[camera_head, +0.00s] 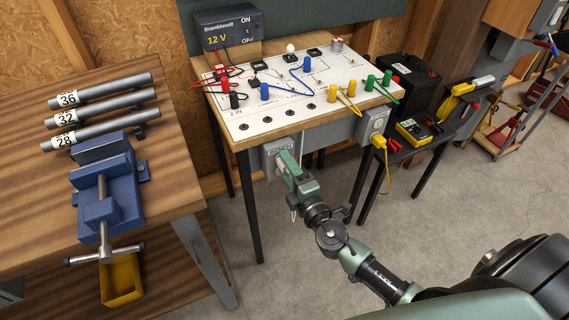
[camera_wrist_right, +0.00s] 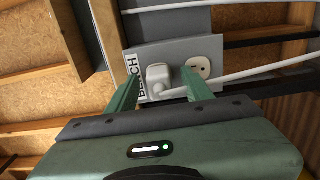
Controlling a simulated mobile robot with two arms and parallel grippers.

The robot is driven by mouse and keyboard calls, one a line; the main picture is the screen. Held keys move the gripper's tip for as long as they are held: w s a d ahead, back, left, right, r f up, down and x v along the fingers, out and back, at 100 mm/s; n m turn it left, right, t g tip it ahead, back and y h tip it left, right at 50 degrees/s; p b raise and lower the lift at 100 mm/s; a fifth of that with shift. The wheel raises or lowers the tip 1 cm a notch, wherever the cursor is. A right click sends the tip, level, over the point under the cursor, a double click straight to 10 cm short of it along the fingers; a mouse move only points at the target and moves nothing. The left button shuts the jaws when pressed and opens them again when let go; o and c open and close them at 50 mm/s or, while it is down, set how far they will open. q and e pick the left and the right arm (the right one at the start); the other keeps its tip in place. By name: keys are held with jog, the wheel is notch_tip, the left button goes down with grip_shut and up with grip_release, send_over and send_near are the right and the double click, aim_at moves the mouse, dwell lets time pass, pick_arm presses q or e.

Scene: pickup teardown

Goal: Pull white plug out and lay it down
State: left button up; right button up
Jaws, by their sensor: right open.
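The white plug (camera_wrist_right: 158,76) sits in the grey socket plate marked BENCH (camera_wrist_right: 181,52) in the right wrist view. A white cord (camera_wrist_right: 240,80) runs from it to the right. My right gripper (camera_wrist_right: 160,80) is open, with one finger on each side of the plug; I cannot tell whether either touches it. In the head view my right gripper (camera_head: 283,162) is in front of the BENCH box (camera_head: 270,156) under the white board's front edge, and hides the plug. My left gripper is not in view.
The white circuit board (camera_head: 290,118) with coloured plugs lies on the table above. A second socket box (camera_head: 372,122) with a yellow plug (camera_head: 378,141) is to the right. A free outlet (camera_wrist_right: 200,67) is beside the plug. The wooden bench with a blue vise (camera_head: 110,200) stands left.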

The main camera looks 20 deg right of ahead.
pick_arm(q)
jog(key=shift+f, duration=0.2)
pick_arm(e)
jog(key=shift+s+d+f, duration=0.1)
dwell(0.4)
jog(key=shift+c, duration=0.3)
grip_shut()
pick_arm(q)
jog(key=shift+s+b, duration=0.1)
jog(key=shift+b, duration=0.25)
pick_arm(e)
jog(key=shift+f, duration=0.15)
dwell(0.8)
